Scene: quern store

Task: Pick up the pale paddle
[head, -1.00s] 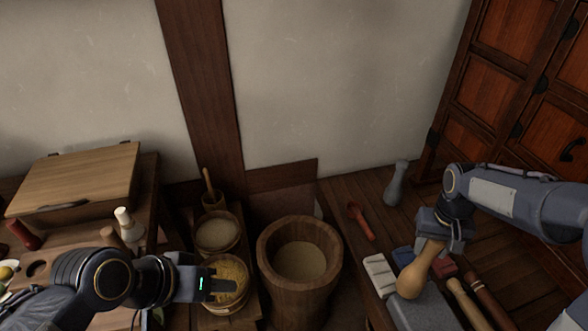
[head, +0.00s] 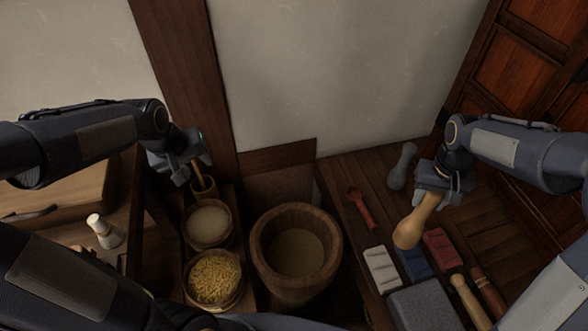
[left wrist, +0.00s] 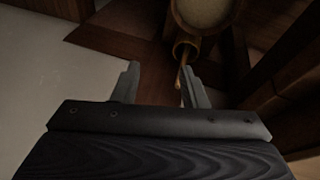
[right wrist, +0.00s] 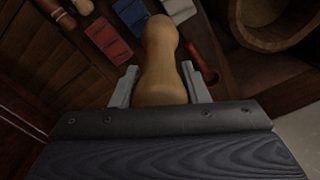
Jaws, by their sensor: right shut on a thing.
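A thin wooden handle (head: 198,176), which looks like the paddle's, stands tilted in a small wooden cup (head: 206,194); its lower end is hidden in the cup. My left gripper (head: 190,168) is open and empty beside the upper part of the handle. In the left wrist view the handle (left wrist: 181,76) shows near the right finger, with the cup (left wrist: 186,47) beyond. I cannot tell whether the finger touches it. My right gripper (right wrist: 160,82) is shut on a pale wooden pestle (head: 416,221), held above the right-hand bench; the pestle (right wrist: 159,60) also shows between its fingers.
A bowl of pale grain (head: 209,223), a bowl of yellow grain (head: 215,278) and a large wooden mortar (head: 262,248) stand near the cup. The right bench holds a red spoon (head: 361,207), coloured blocks, a grey slab (head: 425,308) and a grey pestle (head: 402,168). The wall is close behind.

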